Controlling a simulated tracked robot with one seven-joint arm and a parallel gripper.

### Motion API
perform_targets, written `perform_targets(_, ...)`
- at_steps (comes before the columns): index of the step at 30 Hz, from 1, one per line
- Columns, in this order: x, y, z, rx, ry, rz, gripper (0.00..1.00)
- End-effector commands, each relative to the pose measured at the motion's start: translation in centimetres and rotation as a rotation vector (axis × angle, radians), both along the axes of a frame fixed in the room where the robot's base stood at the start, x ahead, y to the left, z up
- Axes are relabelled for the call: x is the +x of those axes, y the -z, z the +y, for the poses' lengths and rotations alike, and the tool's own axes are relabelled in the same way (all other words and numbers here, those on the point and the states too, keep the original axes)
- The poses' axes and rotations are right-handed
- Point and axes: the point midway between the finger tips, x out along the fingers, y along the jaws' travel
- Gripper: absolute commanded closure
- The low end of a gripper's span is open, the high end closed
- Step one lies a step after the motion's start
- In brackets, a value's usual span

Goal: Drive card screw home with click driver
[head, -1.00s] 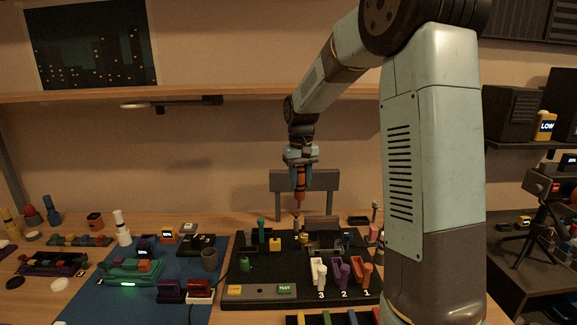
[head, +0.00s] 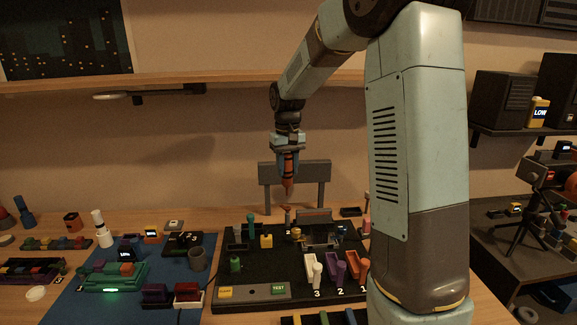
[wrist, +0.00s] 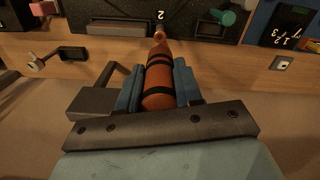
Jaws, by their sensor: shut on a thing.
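My gripper (head: 287,160) is shut on an orange driver with dark bands (head: 288,178). The driver points down and looks nearly upright above the back of the dark board. In the wrist view, the blue fingers stand on either side of the driver (wrist: 160,85). Its far end lies in front of a small post (wrist: 160,30) near a mark "2". In the head view, a short post (head: 287,216) stands below the driver, with a small gap between them in the picture. I cannot make out the card or its screw among the small parts at the board's back right.
A blue mat (head: 75,300) with small devices lies left. A grey upright frame (head: 295,172) stands behind.

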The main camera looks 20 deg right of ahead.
Motion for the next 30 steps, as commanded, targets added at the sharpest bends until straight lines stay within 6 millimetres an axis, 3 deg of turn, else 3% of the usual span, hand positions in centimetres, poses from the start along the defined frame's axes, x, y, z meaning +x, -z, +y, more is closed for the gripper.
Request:
perform_targets(15,0.0,3.4,-0.3,0.000,0.004,0.001,1.00)
perform_targets(30,0.0,3.8,-0.4,0.000,0.006,0.000,1.00)
